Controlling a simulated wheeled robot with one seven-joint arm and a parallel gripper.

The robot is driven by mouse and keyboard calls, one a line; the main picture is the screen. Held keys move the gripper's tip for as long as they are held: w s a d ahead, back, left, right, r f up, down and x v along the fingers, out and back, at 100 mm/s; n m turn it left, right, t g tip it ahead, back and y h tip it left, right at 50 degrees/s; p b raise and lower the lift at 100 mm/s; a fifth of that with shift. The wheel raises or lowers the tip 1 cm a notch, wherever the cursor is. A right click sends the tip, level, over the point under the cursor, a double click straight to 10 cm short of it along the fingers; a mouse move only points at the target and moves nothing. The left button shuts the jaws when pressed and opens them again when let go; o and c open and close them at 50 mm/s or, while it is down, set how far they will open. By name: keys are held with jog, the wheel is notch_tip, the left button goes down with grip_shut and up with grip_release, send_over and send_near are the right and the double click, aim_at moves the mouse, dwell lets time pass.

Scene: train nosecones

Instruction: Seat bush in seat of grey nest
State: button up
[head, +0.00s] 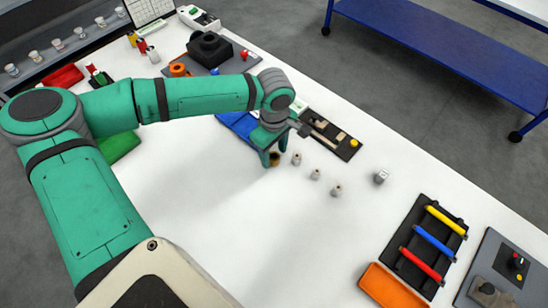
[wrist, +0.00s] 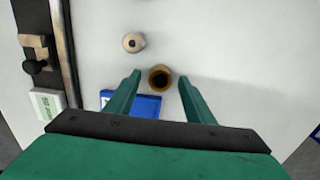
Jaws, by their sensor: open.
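A brass-coloured bush (wrist: 160,78), a short ring with a dark bore, stands upright on the white table. It also shows in the head view (head: 275,159), partly hidden by a finger. My gripper (wrist: 158,80) is open, pointing down, with one green finger on each side of the bush. In the wrist view there is a gap between each finger and the bush. In the head view my gripper (head: 270,157) is at the middle of the table. A dark grey block (head: 209,50) with a rounded top stands at the back; I cannot tell whether it is the grey nest.
Several small grey pieces (head: 315,174) stand in a row right of my gripper; one (wrist: 133,42) is close by. A blue tray (wrist: 132,105) and a dark fixture board (head: 332,137) lie nearby. A rack of coloured bars (head: 426,240) and an orange tray (head: 391,287) are front right.

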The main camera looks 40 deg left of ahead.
grip_shut()
jog(key=shift+r, duration=0.15)
